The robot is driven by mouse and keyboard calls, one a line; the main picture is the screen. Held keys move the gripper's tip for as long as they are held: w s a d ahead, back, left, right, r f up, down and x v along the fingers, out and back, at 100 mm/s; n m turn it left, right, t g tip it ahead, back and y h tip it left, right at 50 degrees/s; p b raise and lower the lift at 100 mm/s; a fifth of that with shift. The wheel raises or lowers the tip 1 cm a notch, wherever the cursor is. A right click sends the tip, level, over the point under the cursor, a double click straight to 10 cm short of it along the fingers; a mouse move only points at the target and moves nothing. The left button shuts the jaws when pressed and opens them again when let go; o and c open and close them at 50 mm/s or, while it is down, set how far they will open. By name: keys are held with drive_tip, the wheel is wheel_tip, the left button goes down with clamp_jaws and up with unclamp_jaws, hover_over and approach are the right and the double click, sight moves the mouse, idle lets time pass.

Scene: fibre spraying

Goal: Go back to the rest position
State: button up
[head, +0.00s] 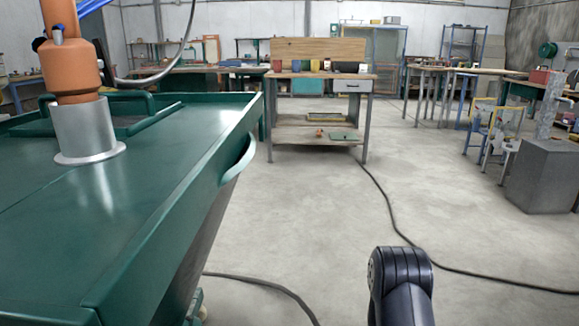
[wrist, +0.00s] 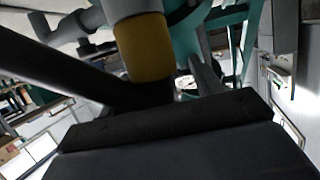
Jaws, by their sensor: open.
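My gripper (wrist: 175,112) shows in the wrist view as a dark grey body across the bottom, with its jaws open; the fingertips are hard to make out. I see nothing held in it. A yellow cylinder (wrist: 145,47) with grey pipe-like parts shows just beyond it, and I cannot tell what it belongs to. In the head view a black rounded link of my arm stands at the bottom, right of centre, over bare floor. My gripper is out of the head view.
A green cabinet or cart (head: 150,215) fills the left, with an orange machine (head: 72,60) on a silver base. A wooden workbench (head: 318,76) stands ahead. Dark cables (head: 385,205) cross the floor. A grey block (head: 541,178) stands at right.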

drive_tip(key=shift+f, duration=0.1)
drive_tip(key=shift+d+f, duration=0.1)
drive_tip(key=shift+f, duration=0.15)
drive_tip(key=p+v, duration=0.3)
drive_tip(key=v, duration=0.7)
drive_tip(key=b+x, duration=0.4)
drive_tip(key=x, duration=0.6)
drive_tip(key=shift+s+f, duration=0.1)
drive_tip(key=shift+f, duration=0.1)
wheel_tip(320, 180, up, 8)
drive_tip(key=p, duration=0.6)
drive_tip(key=shift+r+p, duration=0.1)
drive_tip(key=shift+p, duration=0.2)
drive_tip(key=shift+r+p, duration=0.5)
drive_tip(key=shift+r, duration=0.15)
drive_tip(key=shift+r, duration=0.1)
